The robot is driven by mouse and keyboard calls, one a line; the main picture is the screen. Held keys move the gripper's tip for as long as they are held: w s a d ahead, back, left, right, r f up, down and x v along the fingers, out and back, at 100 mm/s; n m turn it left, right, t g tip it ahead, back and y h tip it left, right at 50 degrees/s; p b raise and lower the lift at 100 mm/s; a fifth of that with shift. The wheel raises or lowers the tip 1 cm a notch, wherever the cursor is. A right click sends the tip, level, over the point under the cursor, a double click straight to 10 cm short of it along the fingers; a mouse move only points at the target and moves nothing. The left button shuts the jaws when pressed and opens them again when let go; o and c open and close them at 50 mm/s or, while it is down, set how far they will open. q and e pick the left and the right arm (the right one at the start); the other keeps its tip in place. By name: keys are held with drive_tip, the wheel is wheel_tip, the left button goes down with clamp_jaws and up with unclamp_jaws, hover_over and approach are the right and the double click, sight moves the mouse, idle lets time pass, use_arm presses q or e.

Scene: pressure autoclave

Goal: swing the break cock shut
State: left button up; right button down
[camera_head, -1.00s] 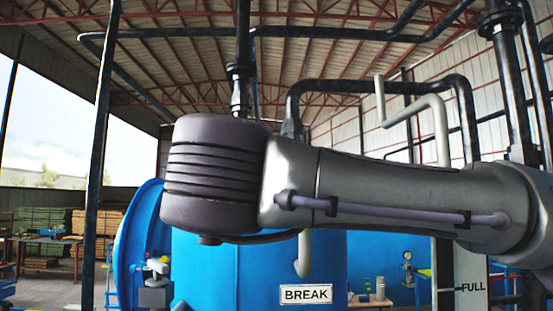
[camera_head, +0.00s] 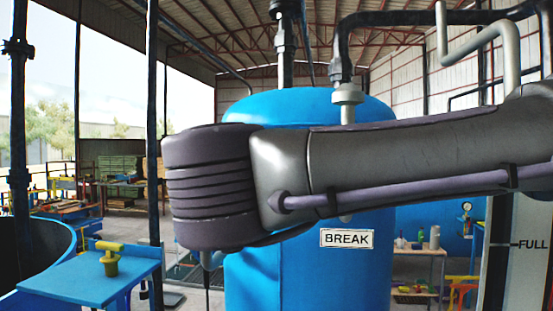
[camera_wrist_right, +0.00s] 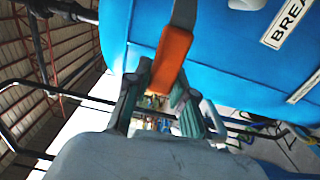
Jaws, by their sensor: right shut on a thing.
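The orange handle (camera_wrist_right: 172,58) of the break cock shows in the right wrist view, on a pale metal lever in front of the blue tank (camera_wrist_right: 215,50). My right gripper (camera_wrist_right: 160,88) is shut on this handle, with its fingers to either side. In the head view the blue tank (camera_head: 310,275) stands upright in the middle with a white BREAK sign (camera_head: 347,238). My right arm crosses in front of it and hides the handle and the right gripper. My left gripper is in neither view.
Dark pipes (camera_head: 430,22) run above and beside the tank. A blue table (camera_head: 85,285) with a yellow valve piece (camera_head: 109,262) stands at lower left. A panel marked FULL (camera_head: 530,245) is at right, and a bench (camera_head: 420,252) with bottles is behind.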

drive_tip(key=shift+f, duration=0.2)
drive_tip(key=c, duration=1)
unclamp_jaws()
drive_tip(key=shift+o, duration=0.2)
drive_tip(key=shift+s+r, duration=0.1)
drive_tip(key=v, duration=1.1)
drive_tip(key=shift+s, duration=0.4)
